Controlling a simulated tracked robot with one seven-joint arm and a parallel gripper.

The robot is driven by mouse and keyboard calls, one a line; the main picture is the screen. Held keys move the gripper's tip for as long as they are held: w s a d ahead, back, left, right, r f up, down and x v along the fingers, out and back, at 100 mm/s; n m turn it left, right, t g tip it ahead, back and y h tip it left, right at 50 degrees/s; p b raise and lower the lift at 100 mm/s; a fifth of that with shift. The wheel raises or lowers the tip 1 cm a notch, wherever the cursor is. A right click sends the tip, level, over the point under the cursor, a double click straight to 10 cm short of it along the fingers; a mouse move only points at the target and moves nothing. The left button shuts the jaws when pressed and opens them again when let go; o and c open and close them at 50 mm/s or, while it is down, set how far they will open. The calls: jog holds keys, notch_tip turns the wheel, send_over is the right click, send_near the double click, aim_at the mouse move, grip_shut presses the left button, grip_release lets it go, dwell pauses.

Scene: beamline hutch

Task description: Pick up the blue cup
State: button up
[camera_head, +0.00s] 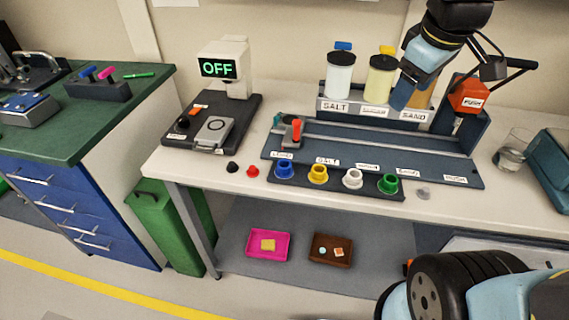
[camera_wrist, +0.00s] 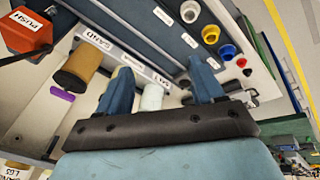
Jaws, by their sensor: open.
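The blue cup (camera_head: 284,170) stands at the left end of a row of cups on a dark strip at the table's front edge. It also shows in the wrist view (camera_wrist: 228,52), beyond my fingers to the upper right. My gripper (camera_wrist: 160,66) is open, with nothing between its two blue fingers. In the head view my gripper (camera_head: 403,92) is up by the jars at the back of the table, well right of and behind the blue cup, not touching it.
Yellow (camera_head: 318,173), white (camera_head: 352,178) and green (camera_head: 390,184) cups stand right of the blue one. Small black (camera_head: 232,167) and red (camera_head: 253,171) pieces lie to its left. The salt jar (camera_head: 340,75) and red push block (camera_head: 470,97) flank my gripper. A glass (camera_head: 513,150) stands at right.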

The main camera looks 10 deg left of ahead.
jog(key=w+a+f+n+g, duration=0.1)
jog(key=w+a+f+n, duration=0.1)
jog(key=a+n, duration=0.3)
jog(key=w+a+f+n+g, duration=0.1)
jog(key=w+a+f+n, duration=0.1)
jog(key=a+n, duration=0.35)
jog(key=n+g, duration=0.2)
jog(key=n, duration=0.9)
send_over(284, 160)
jog(key=s, duration=0.2)
notch_tip(284, 160, down, 7)
jog(key=f, duration=0.8)
jog(key=shift+w+a+f, duration=0.1)
jog(key=shift+w+f, duration=0.15)
jog(key=shift+f, duration=2.65)
jog(key=c, duration=1.1)
